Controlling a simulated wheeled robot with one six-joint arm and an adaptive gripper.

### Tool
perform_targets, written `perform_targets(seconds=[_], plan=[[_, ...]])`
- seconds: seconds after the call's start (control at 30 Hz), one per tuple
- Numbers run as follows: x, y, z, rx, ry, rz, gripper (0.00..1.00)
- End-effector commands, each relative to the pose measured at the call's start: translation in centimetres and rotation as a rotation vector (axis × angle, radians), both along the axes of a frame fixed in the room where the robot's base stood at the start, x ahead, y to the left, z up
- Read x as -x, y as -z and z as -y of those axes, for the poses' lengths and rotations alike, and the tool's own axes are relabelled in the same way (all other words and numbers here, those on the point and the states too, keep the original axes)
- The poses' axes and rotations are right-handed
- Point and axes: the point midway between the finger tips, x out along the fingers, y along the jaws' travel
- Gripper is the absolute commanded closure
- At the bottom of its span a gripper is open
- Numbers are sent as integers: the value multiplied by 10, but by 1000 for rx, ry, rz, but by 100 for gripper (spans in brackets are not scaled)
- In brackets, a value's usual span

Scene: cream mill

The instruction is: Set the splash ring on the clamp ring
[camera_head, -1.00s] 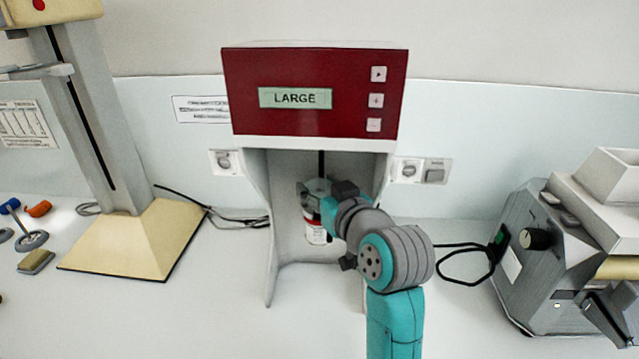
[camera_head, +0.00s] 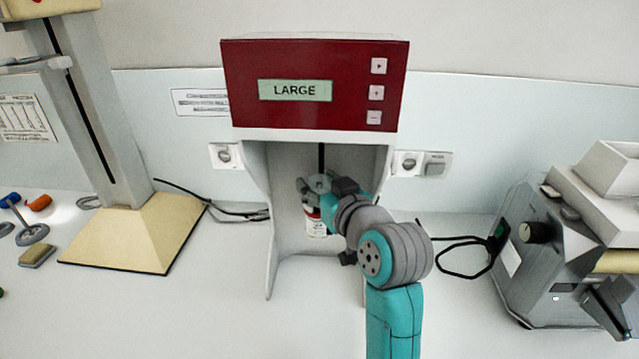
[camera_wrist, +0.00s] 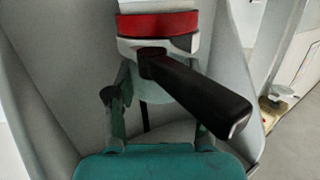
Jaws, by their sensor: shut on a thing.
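My gripper (camera_head: 308,190) is inside the bay of the red-topped machine (camera_head: 318,50), around a pale grey part that I take for the splash ring (camera_head: 319,182). In the wrist view my two fingers (camera_wrist: 158,115) lie on either side of this pale splash ring (camera_wrist: 155,90). Against it lies a pale band with a long black handle (camera_wrist: 195,90), apparently the clamp ring (camera_wrist: 185,43). A red band (camera_wrist: 158,25) and a white body are beyond it. In the head view a red and white cup (camera_head: 316,222) stands below my gripper. Whether the rings touch is unclear.
The bay's side walls (camera_head: 257,225) stand close on both sides, and a thin dark rod (camera_head: 321,158) hangs above my gripper. A stand with a cream base (camera_head: 135,235) is at left, a grey machine (camera_head: 560,240) at right. The front table is mostly clear.

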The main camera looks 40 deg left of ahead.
Motion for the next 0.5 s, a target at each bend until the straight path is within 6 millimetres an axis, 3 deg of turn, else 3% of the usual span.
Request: perform_targets(seconds=[0.5], plan=[[0, 3, 0, 0, 0, 0, 79]])
